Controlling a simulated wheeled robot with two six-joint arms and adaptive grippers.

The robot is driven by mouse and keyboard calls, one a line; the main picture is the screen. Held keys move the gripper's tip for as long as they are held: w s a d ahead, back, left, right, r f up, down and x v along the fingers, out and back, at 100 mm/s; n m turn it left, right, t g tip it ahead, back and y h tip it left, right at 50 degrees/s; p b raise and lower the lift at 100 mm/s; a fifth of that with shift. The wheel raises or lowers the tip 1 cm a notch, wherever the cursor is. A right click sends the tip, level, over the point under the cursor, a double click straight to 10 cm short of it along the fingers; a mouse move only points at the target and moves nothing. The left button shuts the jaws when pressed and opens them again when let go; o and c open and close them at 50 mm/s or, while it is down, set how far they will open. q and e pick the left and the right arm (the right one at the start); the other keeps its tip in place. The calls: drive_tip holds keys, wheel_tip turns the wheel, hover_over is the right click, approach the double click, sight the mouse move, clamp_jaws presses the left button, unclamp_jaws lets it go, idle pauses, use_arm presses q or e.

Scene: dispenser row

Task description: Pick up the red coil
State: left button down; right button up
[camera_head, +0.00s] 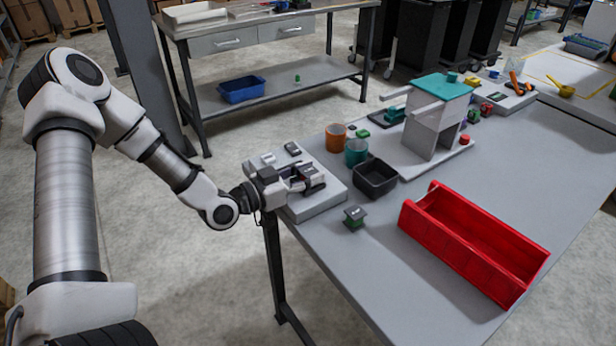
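Small red pieces stand near the white dispenser with the teal top (444,88). My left gripper (314,180) is over the pale block (322,200) at the table's left edge, well to the left of the red pieces. Its dark fingers blend with dark parts on the block, so I cannot tell whether they are open or hold anything. My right gripper is not in view.
A red open bin (420,222) stands at the front right. Table space behind the red bin is clear.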

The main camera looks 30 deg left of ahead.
sight(308, 170)
use_arm(q)
drive_tip(key=shift+r, duration=0.1)
wheel_tip(308, 170, up, 10)
drive_tip(key=shift+f+p, duration=0.1)
drive_tip(key=shift+p, duration=1.1)
